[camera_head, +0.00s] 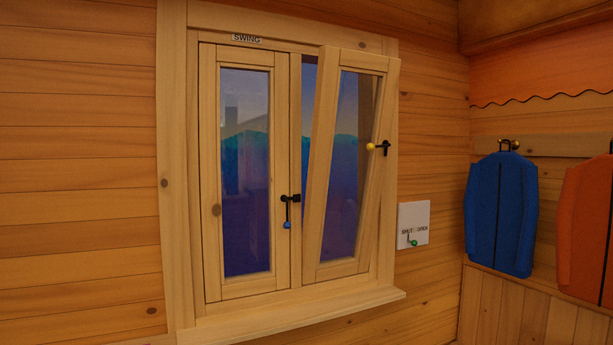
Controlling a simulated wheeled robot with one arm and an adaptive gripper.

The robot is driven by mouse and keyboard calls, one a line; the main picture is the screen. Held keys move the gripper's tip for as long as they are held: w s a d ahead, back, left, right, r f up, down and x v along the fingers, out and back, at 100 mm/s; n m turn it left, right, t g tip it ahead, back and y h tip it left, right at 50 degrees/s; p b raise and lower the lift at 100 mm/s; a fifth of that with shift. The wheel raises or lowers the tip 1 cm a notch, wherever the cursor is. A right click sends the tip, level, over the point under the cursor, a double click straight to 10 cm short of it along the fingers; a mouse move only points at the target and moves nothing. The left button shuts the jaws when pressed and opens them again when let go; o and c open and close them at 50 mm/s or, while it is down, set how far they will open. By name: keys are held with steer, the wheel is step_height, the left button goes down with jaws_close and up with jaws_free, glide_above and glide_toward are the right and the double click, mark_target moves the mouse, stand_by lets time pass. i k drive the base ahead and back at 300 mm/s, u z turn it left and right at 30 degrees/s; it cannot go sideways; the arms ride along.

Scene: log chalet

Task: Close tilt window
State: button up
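The tilt window (320,205) is the right sash in the wooden frame. Its top leans out into the room, away from the frame, while its bottom edge sits at the frame. My gripper does not show in this view.
A wooden sill (290,315) juts out below the window. A white wall plate (414,222) marked "SHUT" and "OPEN", with a green knob, is to the right. A blue garment (501,213) and an orange garment (585,230) hang on the right wall. No obstacle shows before the window.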

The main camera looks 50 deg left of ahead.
mark_target(332, 60)
steer(key=u, duration=2.05)
steer(key=i, duration=1.1)
steer(key=u, duration=0.4)
